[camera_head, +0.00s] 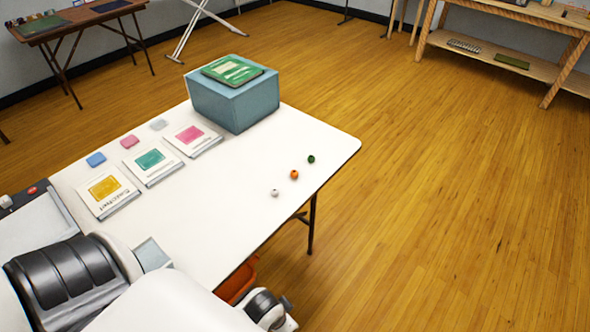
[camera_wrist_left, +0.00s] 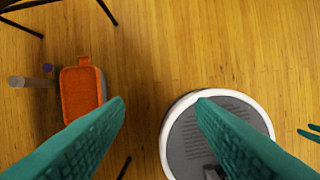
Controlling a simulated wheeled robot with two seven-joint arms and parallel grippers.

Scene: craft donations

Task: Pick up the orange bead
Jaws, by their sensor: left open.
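The orange bead (camera_head: 294,174) lies on the white table (camera_head: 225,215) near its right edge. A white bead (camera_head: 275,193) is nearer to me and a dark green bead (camera_head: 311,159) is farther off. My left gripper (camera_wrist_left: 159,101) shows in the left wrist view with its two teal fingers wide apart and nothing between them. It points at the floor, and no bead shows in that view. The head view does not show its fingers. Small teal tips at the right edge of the left wrist view look like part of my right gripper (camera_wrist_left: 312,132).
A blue-grey box (camera_head: 235,103) with a green book (camera_head: 233,71) on top stands at the table's back. Several cards and small colored blocks lie on the left side. An orange container (camera_wrist_left: 82,92) is below. The tabletop around the beads is clear.

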